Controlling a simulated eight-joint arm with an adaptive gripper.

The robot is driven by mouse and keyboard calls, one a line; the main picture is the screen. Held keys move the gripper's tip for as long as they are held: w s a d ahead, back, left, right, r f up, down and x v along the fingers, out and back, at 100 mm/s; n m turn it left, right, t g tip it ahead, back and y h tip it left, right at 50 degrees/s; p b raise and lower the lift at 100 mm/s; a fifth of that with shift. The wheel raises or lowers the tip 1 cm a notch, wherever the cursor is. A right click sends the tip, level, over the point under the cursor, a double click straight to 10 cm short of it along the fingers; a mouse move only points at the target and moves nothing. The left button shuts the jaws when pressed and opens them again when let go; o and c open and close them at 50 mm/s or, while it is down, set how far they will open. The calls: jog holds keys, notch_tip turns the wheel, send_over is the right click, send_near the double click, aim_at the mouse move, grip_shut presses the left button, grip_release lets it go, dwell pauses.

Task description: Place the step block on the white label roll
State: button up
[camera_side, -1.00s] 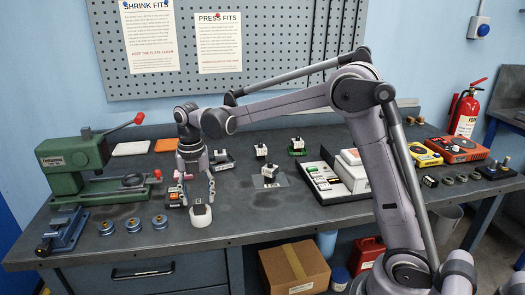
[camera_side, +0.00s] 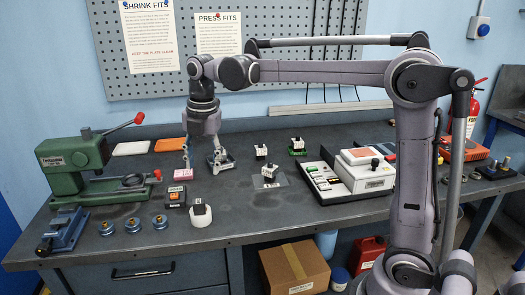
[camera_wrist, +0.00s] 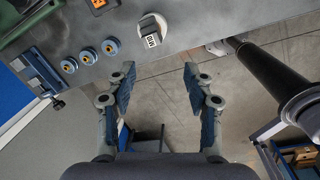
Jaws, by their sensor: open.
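The white label roll (camera_side: 201,217) lies near the front edge of the bench. The step block (camera_side: 198,205), small and dark, sits on top of it, apart from my gripper. In the wrist view the block (camera_wrist: 151,40) shows a light lettered face, and the white roll (camera_wrist: 155,20) shows around and behind it. My gripper (camera_side: 204,160) is open and empty, raised above the bench behind the roll. In the wrist view its spread fingers (camera_wrist: 159,75) have nothing between them.
An orange-and-black box (camera_side: 175,198) and several blue-rimmed discs (camera_side: 133,225) lie left of the roll. A green press (camera_side: 75,160) and blue vise (camera_side: 64,228) stand further left. A black-and-white tray (camera_side: 325,185) lies to the right. The bench's front edge is close to the roll.

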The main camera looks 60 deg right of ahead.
jog(key=s+f+m+t, duration=0.3)
jog(key=s+m, duration=0.5)
jog(key=m, duration=0.3)
jog(key=s+f+m+t, duration=0.3)
jog(key=s+f+m, duration=0.2)
jog(key=s+m, duration=0.4)
jog(key=shift+s+d+m, duration=0.25)
jog(key=shift+d+m, duration=0.2)
jog(key=shift+m, duration=0.75)
